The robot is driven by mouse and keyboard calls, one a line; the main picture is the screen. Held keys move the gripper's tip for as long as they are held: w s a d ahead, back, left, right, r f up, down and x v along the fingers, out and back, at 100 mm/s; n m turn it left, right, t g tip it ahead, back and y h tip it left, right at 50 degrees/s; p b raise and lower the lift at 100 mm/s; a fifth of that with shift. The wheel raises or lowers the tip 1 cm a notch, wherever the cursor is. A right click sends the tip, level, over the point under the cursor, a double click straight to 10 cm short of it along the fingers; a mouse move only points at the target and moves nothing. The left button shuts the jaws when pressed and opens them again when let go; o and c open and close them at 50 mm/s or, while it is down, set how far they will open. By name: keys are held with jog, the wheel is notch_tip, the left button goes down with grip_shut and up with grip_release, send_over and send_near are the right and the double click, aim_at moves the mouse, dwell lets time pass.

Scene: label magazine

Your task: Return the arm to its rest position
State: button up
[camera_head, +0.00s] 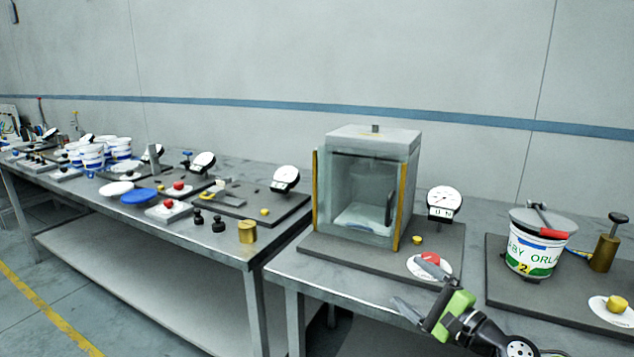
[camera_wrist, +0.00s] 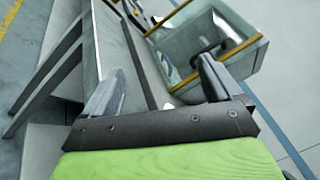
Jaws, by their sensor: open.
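My gripper (camera_head: 420,290) is at the lower right of the head view, in front of the near bench's front edge. Its two grey fingers are spread apart with nothing between them. It also shows in the wrist view (camera_wrist: 160,90), with the green gripper body at the bottom. The fingertips appear close to a round white pad with a red button (camera_head: 431,259); I cannot tell whether they touch it. The rest of my arm runs out at the bottom edge of the head view.
A glass-fronted cabinet (camera_head: 365,133) stands on the near bench, with a dial gauge (camera_head: 444,202) beside it. A labelled bucket (camera_head: 532,256) is at the right. The left bench (camera_head: 222,247) holds buckets, lids and weights. Floor is free in front of the left bench.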

jog(key=s+a+f+n+g+h, duration=0.1)
jog(key=s+a+f+n+g, duration=0.1)
jog(key=a+n+g, duration=0.3)
jog(key=s+a+f+n+g, duration=0.2)
jog(key=a+f+n, duration=0.1)
jog(key=a, duration=0.3)
jog(key=s+a+n+g+h, duration=0.25)
jog(key=s+n+h, duration=0.35)
jog(key=s, duration=0.5)
jog(key=s+d+r+n+h, duration=0.1)
jog(key=s+d+r+h, duration=0.15)
jog(key=s, duration=0.55)
jog(key=s+d+r+n+h, duration=0.1)
jog(key=s+d+n, duration=0.15)
jog(key=s, duration=0.65)
notch_tip(320, 180, up, 16)
jog(key=p, duration=1.7)
jog(key=shift+w+d+r+m+g, duration=0.25)
jog(key=shift+w+d+m+g, duration=0.1)
jog(key=shift+m+g, duration=0.1)
